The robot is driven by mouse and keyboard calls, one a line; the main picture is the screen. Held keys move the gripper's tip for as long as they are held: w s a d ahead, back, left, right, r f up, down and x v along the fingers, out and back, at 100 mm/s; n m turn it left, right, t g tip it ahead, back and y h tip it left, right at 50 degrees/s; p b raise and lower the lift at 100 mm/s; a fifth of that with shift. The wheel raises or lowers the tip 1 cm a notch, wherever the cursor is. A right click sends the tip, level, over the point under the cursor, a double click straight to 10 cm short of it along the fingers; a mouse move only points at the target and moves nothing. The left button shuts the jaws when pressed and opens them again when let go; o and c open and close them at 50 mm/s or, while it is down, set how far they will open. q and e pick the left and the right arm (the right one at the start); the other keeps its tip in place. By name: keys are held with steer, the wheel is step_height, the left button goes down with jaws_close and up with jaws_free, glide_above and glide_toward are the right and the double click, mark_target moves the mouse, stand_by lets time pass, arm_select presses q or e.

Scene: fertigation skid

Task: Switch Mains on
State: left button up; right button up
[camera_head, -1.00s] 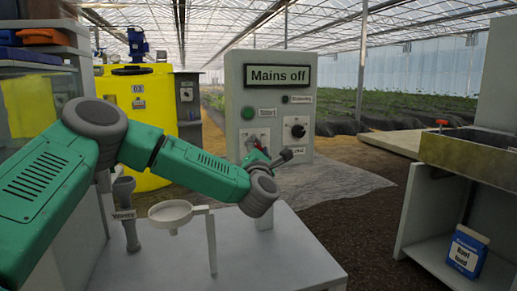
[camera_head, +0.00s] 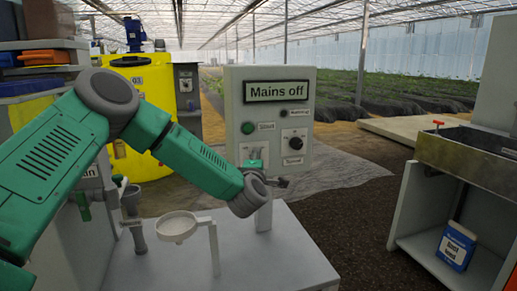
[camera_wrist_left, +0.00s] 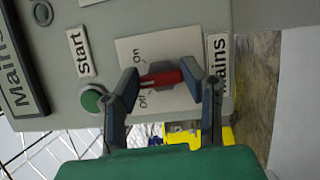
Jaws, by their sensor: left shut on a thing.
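The grey control panel (camera_head: 235,130) stands on a post, its display (camera_head: 277,91) reading "Mains off". In the left wrist view the panel is turned sideways. The red Mains switch handle (camera_wrist_left: 162,78) lies on a pale plate (camera_wrist_left: 128,48) marked "On" above it and "Off" below it in the picture, beside the "Mains" label (camera_wrist_left: 219,70). My left gripper (camera_wrist_left: 165,82) has its fingertips on the two ends of the handle, shut on it. In the head view my left arm (camera_head: 205,160) hides most of the gripper and the switch.
A green Start button (camera_wrist_left: 92,99) sits close to one finger; it also shows in the head view (camera_head: 248,128). A black knob (camera_head: 294,142) is right of it. A funnel on a stand (camera_head: 177,227) is below my arm. A bench (camera_head: 470,150) stands at the right.

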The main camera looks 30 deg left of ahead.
arm_select(q)
steer(key=shift+a+m+g+p, duration=0.1)
steer(key=shift+m+g+p, duration=0.9)
steer(key=shift+m+p, duration=1.45)
steer(key=shift+a+m+g+p, duration=0.1)
steer(key=shift+m+g+p, duration=1.1)
steer(key=shift+p, duration=2.25)
steer(key=shift+m, duration=0.25)
steer(key=o, duration=1.1)
steer(key=shift+o, duration=0.2)
steer(key=v, duration=1.1)
steer(key=shift+s+f, duration=0.2)
steer(key=shift+s, duration=0.2)
